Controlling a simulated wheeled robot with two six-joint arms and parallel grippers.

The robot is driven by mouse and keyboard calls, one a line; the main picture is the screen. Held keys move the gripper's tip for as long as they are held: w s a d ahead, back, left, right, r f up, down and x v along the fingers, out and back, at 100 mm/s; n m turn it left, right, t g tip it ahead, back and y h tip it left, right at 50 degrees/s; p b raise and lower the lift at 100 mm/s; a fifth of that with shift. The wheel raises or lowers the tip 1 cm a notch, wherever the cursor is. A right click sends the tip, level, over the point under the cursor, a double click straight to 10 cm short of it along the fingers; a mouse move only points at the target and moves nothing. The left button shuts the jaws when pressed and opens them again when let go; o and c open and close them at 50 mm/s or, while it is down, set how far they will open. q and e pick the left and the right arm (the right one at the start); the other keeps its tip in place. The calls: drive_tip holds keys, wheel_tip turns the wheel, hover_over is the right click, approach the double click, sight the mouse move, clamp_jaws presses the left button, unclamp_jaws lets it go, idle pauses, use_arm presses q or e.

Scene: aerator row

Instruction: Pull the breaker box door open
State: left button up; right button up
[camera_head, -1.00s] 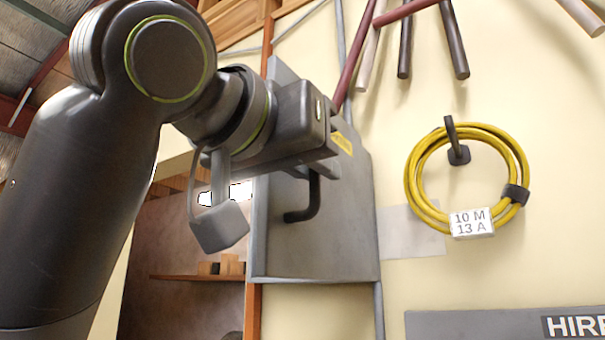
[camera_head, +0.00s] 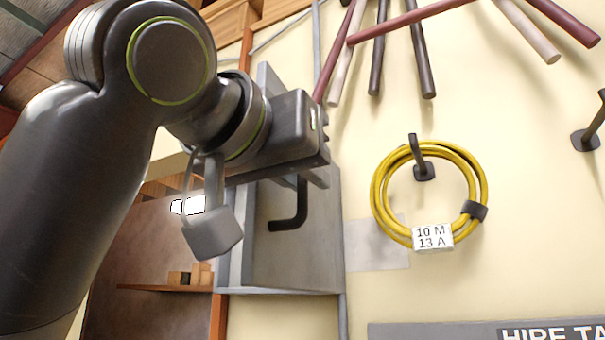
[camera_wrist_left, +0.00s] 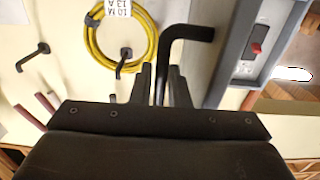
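The grey breaker box (camera_head: 223,275) is on the cream wall, right of my left arm. Its door (camera_head: 322,240) appears partly open, swung out on the right side. In the left wrist view a red switch (camera_wrist_left: 257,46) shows inside the box. The black bent handle (camera_head: 290,215) stands out from the door; it also shows in the left wrist view (camera_wrist_left: 190,33). My left gripper (camera_head: 308,176) is at the handle's upper part, its fingers on either side of the bar (camera_wrist_left: 161,85) and close to it. It looks shut on the handle. My right gripper is not in view.
A yellow cable coil (camera_head: 378,190) hangs on a wall hook to the right. Several rods (camera_head: 420,60) stick out above it. A grey sign (camera_head: 430,332) is at the lower right. A small shelf (camera_head: 165,288) is at the left.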

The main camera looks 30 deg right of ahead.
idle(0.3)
use_arm(q)
drive_tip(key=shift+s+a+f, duration=0.1)
drive_tip(key=shift+s+a, duration=0.05)
drive_tip(key=shift+a, duration=0.1)
drive_tip(key=b+v, duration=0.5)
drive_tip(key=v, duration=1.1)
drive_tip(key=shift+s+a, duration=0.2)
drive_tip(key=shift+a, duration=0.2)
drive_tip(key=shift+w, duration=0.1)
